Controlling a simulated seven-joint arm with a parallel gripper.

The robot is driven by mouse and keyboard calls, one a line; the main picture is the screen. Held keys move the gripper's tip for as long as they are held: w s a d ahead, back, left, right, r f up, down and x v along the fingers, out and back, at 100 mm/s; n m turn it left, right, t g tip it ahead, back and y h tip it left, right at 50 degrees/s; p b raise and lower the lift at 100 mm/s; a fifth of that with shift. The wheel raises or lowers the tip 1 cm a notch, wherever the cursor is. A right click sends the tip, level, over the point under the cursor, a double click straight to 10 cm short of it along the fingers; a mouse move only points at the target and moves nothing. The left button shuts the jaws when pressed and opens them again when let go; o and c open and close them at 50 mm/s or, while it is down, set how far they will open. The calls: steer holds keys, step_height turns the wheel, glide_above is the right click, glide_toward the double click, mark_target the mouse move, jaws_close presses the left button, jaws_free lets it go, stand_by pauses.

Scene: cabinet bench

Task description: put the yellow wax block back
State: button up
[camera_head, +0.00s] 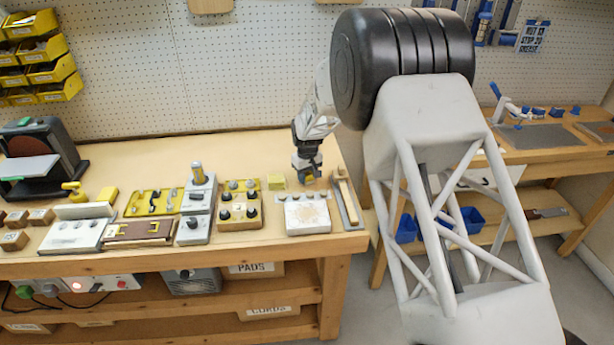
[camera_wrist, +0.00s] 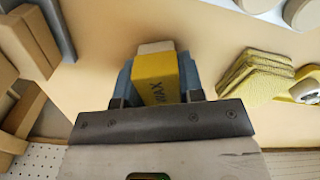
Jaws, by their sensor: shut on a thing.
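The yellow wax block (camera_wrist: 157,80) is a small yellow piece with dark lettering and a pale end, seen in the wrist view between my blue fingertips. My gripper (camera_wrist: 158,82) is shut on it. In the head view my gripper (camera_head: 307,172) is low over the back right part of the bench, behind a pale plate (camera_head: 306,215) and left of a wooden-handled tool (camera_head: 345,195). I cannot tell whether the block touches the bench.
A stack of yellow pads (camera_head: 277,183) is close to my gripper on its left; it also shows in the wrist view (camera_wrist: 255,75). A wooden block with dark knobs (camera_head: 240,212) is further left. The bench top (camera_head: 260,150) behind is bare.

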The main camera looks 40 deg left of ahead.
steer(key=shift+f, duration=0.1)
steer(key=o, duration=1)
step_height(320, 180, up, 12)
steer(key=shift+r, duration=0.15)
stand_by(0.3)
stand_by(0.7)
